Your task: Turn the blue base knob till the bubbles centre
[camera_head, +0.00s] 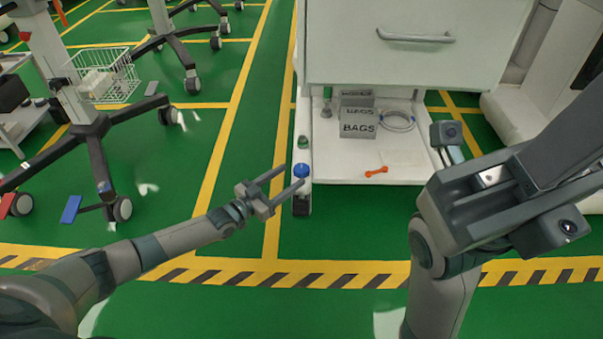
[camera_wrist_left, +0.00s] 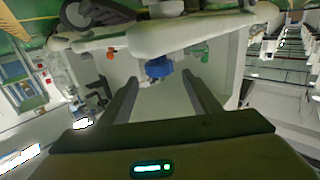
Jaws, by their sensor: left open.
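The blue base knob (camera_head: 301,170) sits low at the front left corner of the white cart (camera_head: 400,55). In the left wrist view the blue knob (camera_wrist_left: 160,67) shows just beyond the fingertips, roughly in line with the gap between them. My left gripper (camera_head: 287,175) is open and empty. Its fingers point at the knob from the left in the head view; I cannot tell whether they touch it. My right arm fills the right side of the head view, and its fingers cannot be made out. I cannot make out any bubbles.
A grey BAGS box (camera_head: 358,124), a coiled tube (camera_head: 397,121) and an orange item (camera_head: 376,171) lie on the cart's low shelf. A small green part (camera_head: 303,142) is behind the knob. A wheeled stand (camera_head: 98,150) stands left. Green floor between is clear.

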